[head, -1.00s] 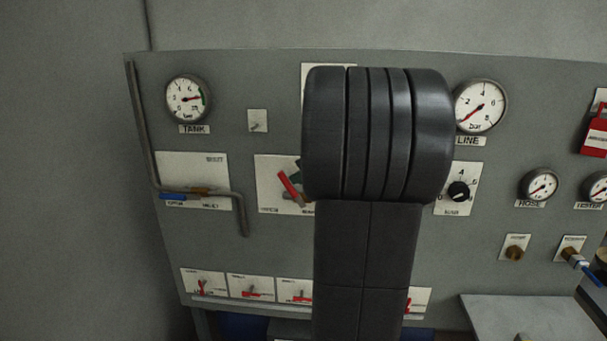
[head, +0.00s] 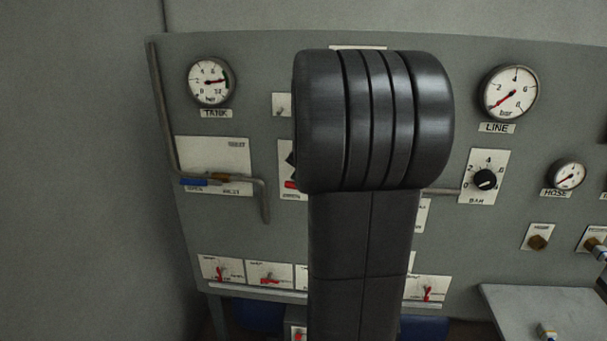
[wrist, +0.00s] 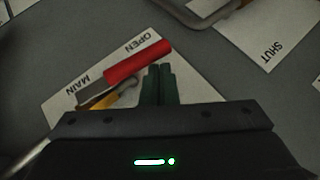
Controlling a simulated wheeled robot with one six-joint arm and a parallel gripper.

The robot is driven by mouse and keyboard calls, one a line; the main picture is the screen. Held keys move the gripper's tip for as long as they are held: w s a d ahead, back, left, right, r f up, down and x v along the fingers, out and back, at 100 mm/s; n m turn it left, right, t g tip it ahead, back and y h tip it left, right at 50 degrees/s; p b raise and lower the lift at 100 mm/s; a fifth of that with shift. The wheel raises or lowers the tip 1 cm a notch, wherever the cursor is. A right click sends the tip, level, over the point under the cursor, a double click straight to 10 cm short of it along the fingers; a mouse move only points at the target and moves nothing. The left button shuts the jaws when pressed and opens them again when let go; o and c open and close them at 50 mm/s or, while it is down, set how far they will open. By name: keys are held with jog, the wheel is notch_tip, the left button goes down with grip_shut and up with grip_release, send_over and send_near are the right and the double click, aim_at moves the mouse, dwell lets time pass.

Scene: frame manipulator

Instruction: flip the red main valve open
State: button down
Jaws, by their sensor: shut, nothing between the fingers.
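The main valve's red handle (wrist: 138,63) shows in the wrist view on a white plate (wrist: 62,105) lettered MAIN and OPEN. It lies roughly along the line of lettering, its red end at the OPEN side. A brass valve part (wrist: 125,101) shows beside its grey base. My gripper (wrist: 160,72) is shut, its green fingertips close beside the red handle; I cannot tell if they touch. In the head view only a small red bit of the handle (head: 291,184) shows, low on its plate; my arm hides the rest and most of the gripper.
A blue-handled valve (head: 205,181) is on the panel to the left, below the TANK gauge (head: 210,82). Several small red valves (head: 270,280) line the bottom. The LINE gauge (head: 510,93) and a black knob (head: 485,179) are to the right. A grey shelf (head: 570,305) juts out lower right.

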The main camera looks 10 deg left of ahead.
jog(key=shift+a+f+b, duration=0.3)
jog(key=shift+f+b, duration=0.05)
jog(key=shift+f, duration=0.25)
dwell(0.3)
